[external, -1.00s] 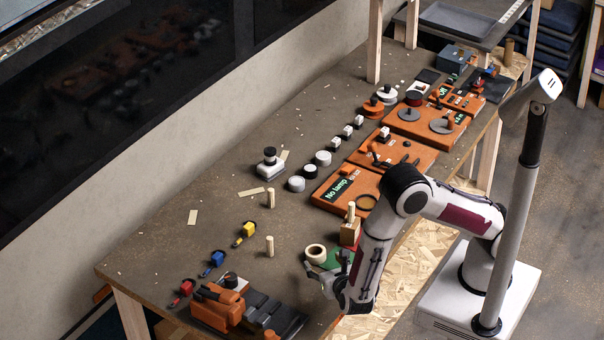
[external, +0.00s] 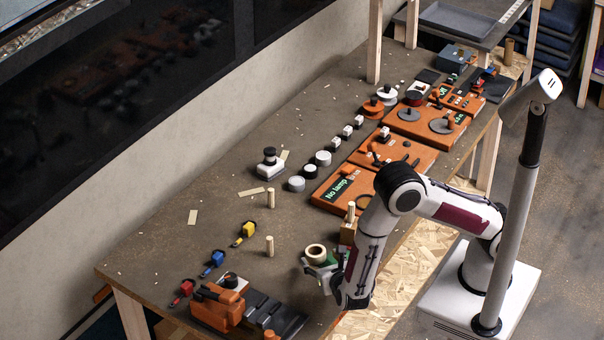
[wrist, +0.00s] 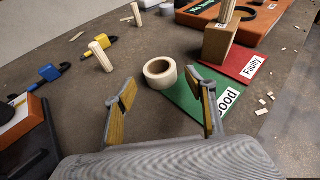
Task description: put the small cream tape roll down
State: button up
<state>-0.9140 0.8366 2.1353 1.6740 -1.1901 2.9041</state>
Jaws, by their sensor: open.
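The small cream tape roll (wrist: 160,72) lies flat, its hole facing up. In the wrist view the roll shows just beyond the gap between the fingertips, apart from both. In the external view the roll (external: 316,253) is just above my gripper (external: 318,264), and my arm hides part of the green mat.
A red mat labelled "Faulty" (wrist: 243,62) adjoins the green mat, with a wooden block (wrist: 218,43) on it. Upright wooden pegs (wrist: 101,57) and yellow and blue clamp-like tools (external: 212,264) lie left. An orange device (external: 218,308) stands near the front.

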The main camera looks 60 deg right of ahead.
aim_at(314, 248)
jog(key=shift+x, duration=2.6)
jog(key=shift+r, duration=0.15)
jog(key=c, duration=1.3)
jog(key=shift+r, duration=0.2)
jog(key=shift+r, duration=4.85)
jog(key=shift+w, duration=0.1)
